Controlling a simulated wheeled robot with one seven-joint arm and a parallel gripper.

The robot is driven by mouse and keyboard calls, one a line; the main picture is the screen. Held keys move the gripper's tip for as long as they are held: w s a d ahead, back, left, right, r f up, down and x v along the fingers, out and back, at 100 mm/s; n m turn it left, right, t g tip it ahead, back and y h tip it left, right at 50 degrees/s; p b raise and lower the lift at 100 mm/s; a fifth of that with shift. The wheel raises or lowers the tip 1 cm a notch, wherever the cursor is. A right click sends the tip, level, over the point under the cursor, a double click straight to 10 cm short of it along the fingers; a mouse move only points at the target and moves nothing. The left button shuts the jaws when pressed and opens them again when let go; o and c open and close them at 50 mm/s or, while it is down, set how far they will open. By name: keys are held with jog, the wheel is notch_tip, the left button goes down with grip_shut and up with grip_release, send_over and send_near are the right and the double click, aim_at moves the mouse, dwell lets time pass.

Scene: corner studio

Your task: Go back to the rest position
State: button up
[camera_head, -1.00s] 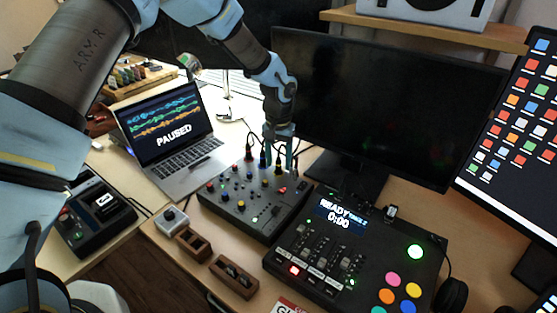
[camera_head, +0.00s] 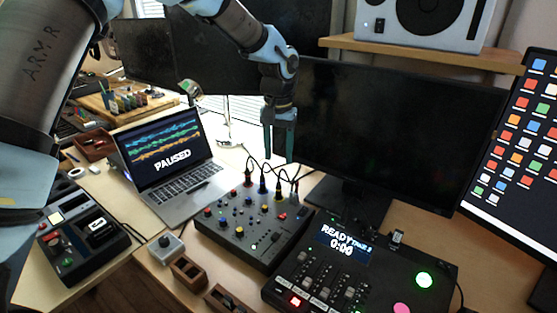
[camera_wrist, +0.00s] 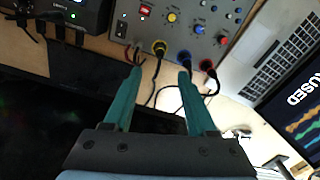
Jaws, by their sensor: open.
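My gripper (camera_head: 279,150) hangs fingers down above the back edge of the mixer (camera_head: 258,240), in front of the left edge of the dark monitor (camera_head: 400,135). Its two teal fingers are apart with nothing between them, as the wrist view (camera_wrist: 160,80) also shows. The mixer is a grey box with coloured knobs and several cables plugged in along its back. In the wrist view the mixer (camera_wrist: 185,18) lies beyond the fingertips, and cables pass below the gap between them.
A laptop (camera_head: 165,150) reading PAUSED stands left of the mixer. A black console (camera_head: 350,275) reading READY sits to the right. A speaker (camera_head: 425,22) rests on a shelf (camera_head: 420,53) behind the monitor. Small wooden holders (camera_head: 188,270) lie in front of the mixer.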

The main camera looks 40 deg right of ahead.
dwell(0.4)
jog(key=w+a+r+n, duration=0.15)
jog(key=w+a, duration=0.25)
jog(key=a, duration=0.5)
jog(key=w+a+r+n, duration=0.1)
jog(key=w+a+n, duration=0.15)
jog(key=a, duration=0.65)
jog(key=w+a+r+n, duration=0.1)
jog(key=w+a, duration=0.3)
jog(key=a, duration=0.5)
jog(key=s+a+n, duration=0.3)
jog(key=a, duration=0.8)
jog(key=s+a+n+t, duration=0.1)
jog(key=s+a+n, duration=0.1)
jog(key=a, duration=0.9)
jog(key=shift+s+n+t, duration=0.3)
jog(key=shift+s+n, duration=0.1)
jog(key=shift+s, duration=0.4)
